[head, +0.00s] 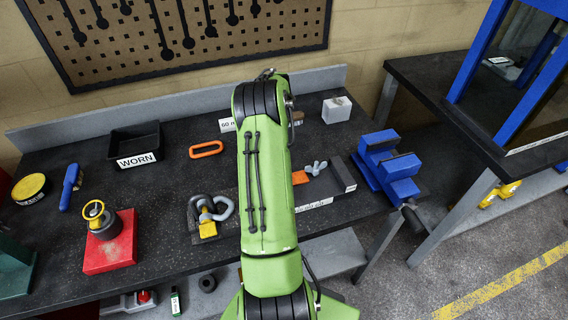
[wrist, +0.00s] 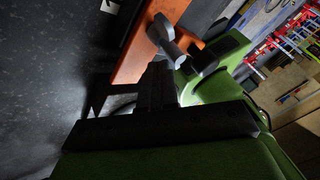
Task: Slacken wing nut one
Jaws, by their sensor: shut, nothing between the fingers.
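A grey wing nut (head: 316,168) stands on a dark fixture with an orange block (head: 299,177), just right of my arm in the head view. In the wrist view a grey winged or knobbed piece (wrist: 168,40), apparently a wing nut, rises beside an orange plate (wrist: 140,58). No number marking is readable on it. My gripper (wrist: 157,68) shows in the wrist view as dark fingers closed together with nothing between them. Its tips point toward the grey piece and appear close to it; I cannot tell whether they touch. In the head view my green arm hides the gripper.
A blue vise (head: 388,165) stands right of the fixture at the bench edge. A grey shackle (head: 208,212), an orange ring (head: 206,149), a black tray (head: 134,141) marked WORN and a red block (head: 110,248) lie left. A white box (head: 337,109) stands behind.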

